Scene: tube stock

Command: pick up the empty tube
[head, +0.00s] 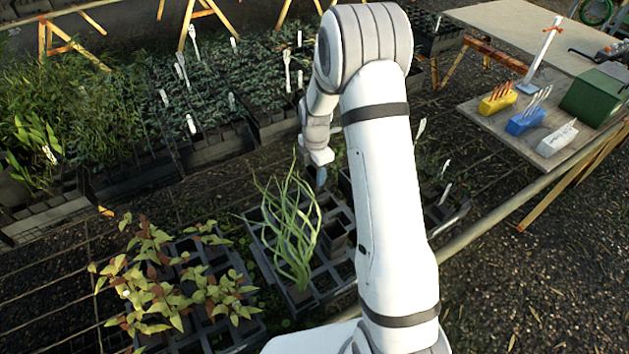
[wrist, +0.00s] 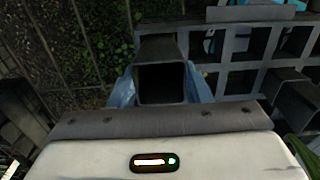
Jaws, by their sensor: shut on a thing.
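My gripper (wrist: 162,88) has its bluish fingers shut on the left and right sides of an empty dark square tube (wrist: 162,82). I look down into its open, dark mouth in the wrist view, and no plant shows in it. In the head view my gripper (head: 320,176) is at the far side of the grey tray (head: 262,250), and the held tube is not clearly seen there. The tray (wrist: 235,82) lies right of the tube in the wrist view. I cannot tell whether the tube's foot is still in a cell.
Another dark tube (head: 336,234) stands in the tray beside a tall grassy plant (head: 288,232). Yellow-brown leafy plants (head: 165,285) fill a tray at left. Dense seedling trays (head: 215,90) lie behind. A bench (head: 490,120) with coloured blocks stands at right.

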